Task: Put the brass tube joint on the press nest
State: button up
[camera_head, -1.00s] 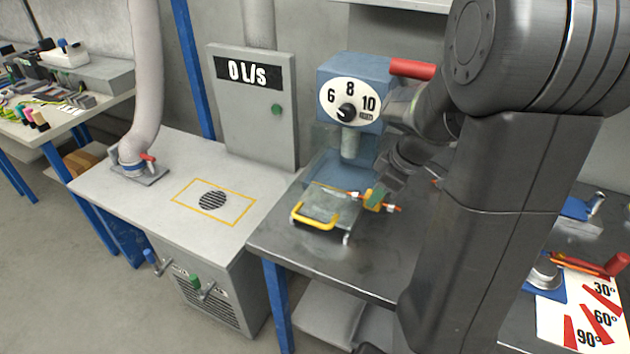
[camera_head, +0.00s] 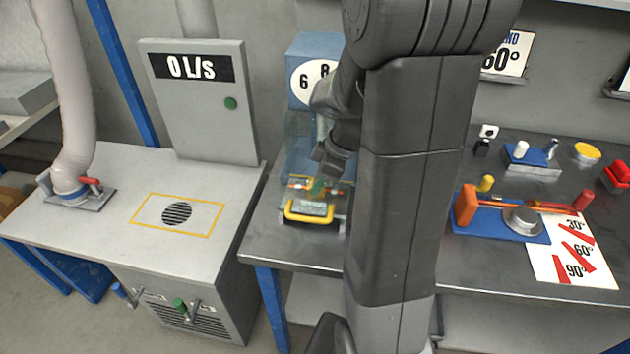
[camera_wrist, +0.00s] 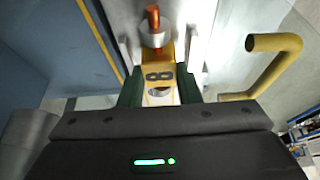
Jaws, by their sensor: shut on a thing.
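The brass tube joint (camera_wrist: 158,75) is marked 8 and has a grey collar and a copper tube end. My gripper (camera_wrist: 159,92) is shut on it, with a green finger on each side. In the head view the joint (camera_head: 301,187) shows small and partly hidden by my gripper (camera_head: 319,186), over the press's sliding tray with the yellow handle (camera_head: 309,216). The blue press (camera_head: 312,52) with its dial stands behind, partly covered by my arm. The nest is not clearly visible. I cannot tell whether the joint touches it.
The yellow handle (camera_wrist: 270,62) is close on the right in the wrist view. Left of the press is a bench with a grey 0 L/s box (camera_head: 203,95). On the right, a blue bending fixture (camera_head: 500,222) and angle chart (camera_head: 573,250) lie on the dark bench.

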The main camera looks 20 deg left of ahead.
jog(key=shift+f, duration=0.1)
jog(key=o, duration=1.1)
jog(key=shift+r, duration=0.4)
jog(key=v, duration=0.3)
jog(key=shift+d, duration=0.2)
jog(key=w+d+b, duration=0.1)
jog(key=w+d, duration=0.1)
jog(key=d, duration=0.9)
jog(key=shift+w+d+f, duration=0.2)
jog(key=shift+w, duration=0.15)
